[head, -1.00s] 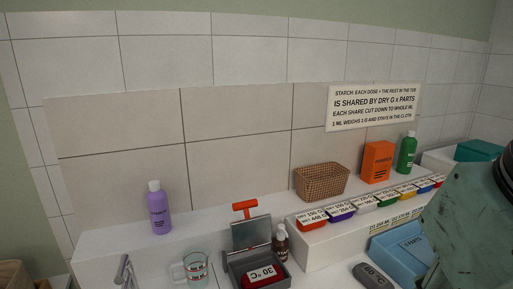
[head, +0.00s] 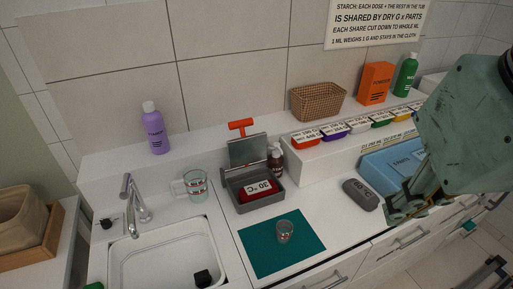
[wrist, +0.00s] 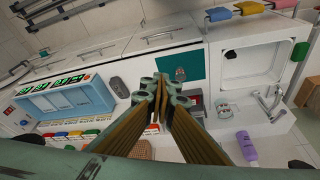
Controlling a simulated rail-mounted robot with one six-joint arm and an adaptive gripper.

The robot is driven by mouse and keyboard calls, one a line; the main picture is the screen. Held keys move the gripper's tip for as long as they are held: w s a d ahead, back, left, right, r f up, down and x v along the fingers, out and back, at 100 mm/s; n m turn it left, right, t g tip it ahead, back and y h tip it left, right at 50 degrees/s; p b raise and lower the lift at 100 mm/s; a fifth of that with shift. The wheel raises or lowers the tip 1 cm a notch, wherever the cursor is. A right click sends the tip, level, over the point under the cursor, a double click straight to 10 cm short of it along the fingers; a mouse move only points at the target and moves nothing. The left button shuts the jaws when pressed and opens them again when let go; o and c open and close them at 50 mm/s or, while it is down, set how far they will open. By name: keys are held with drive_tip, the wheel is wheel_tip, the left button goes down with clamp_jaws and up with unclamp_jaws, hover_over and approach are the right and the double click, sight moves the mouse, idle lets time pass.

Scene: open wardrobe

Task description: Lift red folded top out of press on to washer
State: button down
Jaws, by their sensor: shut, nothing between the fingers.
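The red folded top (head: 257,195) lies in the open grey press (head: 238,205), under a white label reading 30 °C. The press lid stands up at the back with an orange-red handle (head: 241,125). In the wrist view the press (wrist: 196,101) is partly hidden behind my fingers. My gripper (wrist: 160,88) is shut and empty; its long brass-coloured fingers point towards the counter. In the head view my gripper (head: 405,208) is at the right, beside the blue bin and well apart from the press. I cannot tell which thing is the washer.
A teal mat (head: 262,262) with a small glass (head: 284,232) lies before the press. A sink (head: 165,262), a jug (head: 195,185) and a brown bottle (head: 276,160) flank it. Labelled tubs (head: 335,130) line the ledge.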

idle(0.5)
drive_tip(key=shift+c, duration=0.2)
unclamp_jaws()
idle(0.6)
